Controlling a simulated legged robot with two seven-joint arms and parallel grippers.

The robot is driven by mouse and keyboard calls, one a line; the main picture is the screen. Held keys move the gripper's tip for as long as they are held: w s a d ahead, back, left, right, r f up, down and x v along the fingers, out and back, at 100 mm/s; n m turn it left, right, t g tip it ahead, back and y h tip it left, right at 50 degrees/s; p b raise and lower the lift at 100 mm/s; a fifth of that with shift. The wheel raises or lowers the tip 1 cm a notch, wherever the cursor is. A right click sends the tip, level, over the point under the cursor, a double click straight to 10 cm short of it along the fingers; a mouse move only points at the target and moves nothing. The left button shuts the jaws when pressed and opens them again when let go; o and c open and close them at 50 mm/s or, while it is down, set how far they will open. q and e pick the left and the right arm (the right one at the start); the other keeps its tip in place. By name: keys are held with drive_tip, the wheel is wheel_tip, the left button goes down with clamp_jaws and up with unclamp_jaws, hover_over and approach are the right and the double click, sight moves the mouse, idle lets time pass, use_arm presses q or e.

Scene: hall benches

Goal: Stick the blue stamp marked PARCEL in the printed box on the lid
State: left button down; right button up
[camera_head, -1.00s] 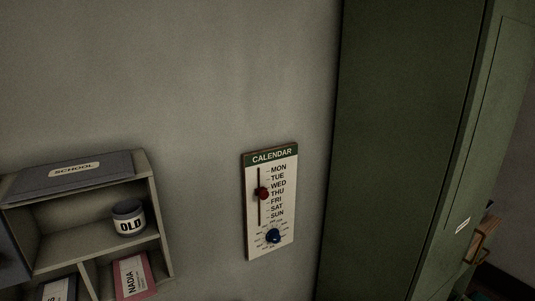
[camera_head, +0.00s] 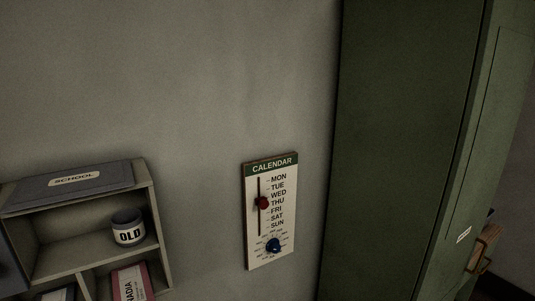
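The blue stamp marked PARCEL and a lid with a printed box do not show in the head view. Neither of my grippers is in view.
A shelf unit (camera_head: 153,222) stands at lower left with a grey SCHOOL box (camera_head: 100,184) on top. A CALENDAR board (camera_head: 252,222) hangs on the wall. A tall green cabinet (camera_head: 400,150) stands at right.

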use_arm(q)
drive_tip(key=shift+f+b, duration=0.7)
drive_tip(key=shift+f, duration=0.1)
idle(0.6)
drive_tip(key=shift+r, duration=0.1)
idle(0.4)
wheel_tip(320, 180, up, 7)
drive_tip(key=p, duration=0.6)
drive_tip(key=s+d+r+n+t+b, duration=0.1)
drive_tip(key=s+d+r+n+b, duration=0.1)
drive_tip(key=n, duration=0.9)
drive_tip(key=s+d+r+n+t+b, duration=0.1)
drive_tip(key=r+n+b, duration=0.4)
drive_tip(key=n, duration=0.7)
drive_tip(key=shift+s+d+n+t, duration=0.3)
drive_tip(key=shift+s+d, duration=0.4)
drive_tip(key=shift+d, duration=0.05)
